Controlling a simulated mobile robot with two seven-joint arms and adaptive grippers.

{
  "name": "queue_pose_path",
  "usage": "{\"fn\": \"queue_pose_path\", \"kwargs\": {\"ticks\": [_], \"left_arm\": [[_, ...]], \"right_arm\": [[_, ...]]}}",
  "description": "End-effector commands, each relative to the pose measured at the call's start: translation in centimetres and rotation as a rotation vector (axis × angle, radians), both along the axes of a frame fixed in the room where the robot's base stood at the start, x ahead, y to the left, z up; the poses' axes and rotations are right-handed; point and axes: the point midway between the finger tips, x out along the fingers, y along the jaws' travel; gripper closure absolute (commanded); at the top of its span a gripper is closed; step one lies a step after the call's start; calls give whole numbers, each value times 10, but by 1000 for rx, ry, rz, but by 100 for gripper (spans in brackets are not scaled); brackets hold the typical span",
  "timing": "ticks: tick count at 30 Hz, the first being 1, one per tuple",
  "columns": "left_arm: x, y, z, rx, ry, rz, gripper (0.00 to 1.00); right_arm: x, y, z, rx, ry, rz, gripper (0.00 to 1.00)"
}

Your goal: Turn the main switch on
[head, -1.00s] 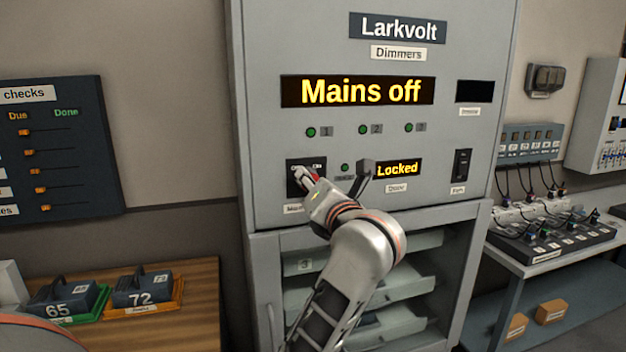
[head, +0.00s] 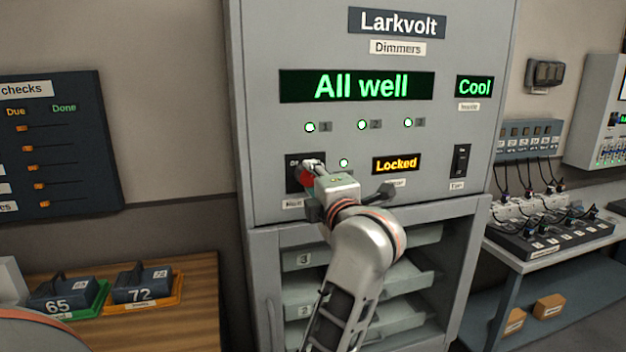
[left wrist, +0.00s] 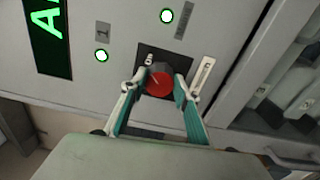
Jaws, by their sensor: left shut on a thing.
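The main switch (head: 306,176) is a red rotary knob on a dark square plate at the lower left of the grey Larkvolt cabinet (head: 262,140). In the left wrist view the red knob (left wrist: 159,84) sits between both fingertips. My left gripper (head: 313,170) is shut on it, and it also shows in the left wrist view (left wrist: 161,88). The large display (head: 357,86) reads "All well" in green, and the small one (head: 475,86) reads "Cool". Lamps 1, 2 and 3 (head: 362,125) are lit. My right gripper is not in view.
A "Locked" display (head: 396,164) and a black rocker switch (head: 460,161) are right of my gripper. Shelves (head: 335,290) stand open below. A wooden table (head: 200,285) is at the left, a bench with plugged cables (head: 540,258) at the right.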

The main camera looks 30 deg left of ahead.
Motion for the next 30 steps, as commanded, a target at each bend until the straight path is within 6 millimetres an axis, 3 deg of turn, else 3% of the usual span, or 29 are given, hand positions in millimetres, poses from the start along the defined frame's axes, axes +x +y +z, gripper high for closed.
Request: {"fn": "queue_pose_path", "kwargs": {"ticks": [22,23,24,30], "left_arm": [[0,-1,0,55,62,-2,91],[0,-1,0,55,62,-2,62],[0,-1,0,55,62,-2,53],[0,0,0,54,62,-1,53]], "right_arm": [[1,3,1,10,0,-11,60],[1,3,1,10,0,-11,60],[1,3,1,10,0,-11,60],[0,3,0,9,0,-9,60]]}}
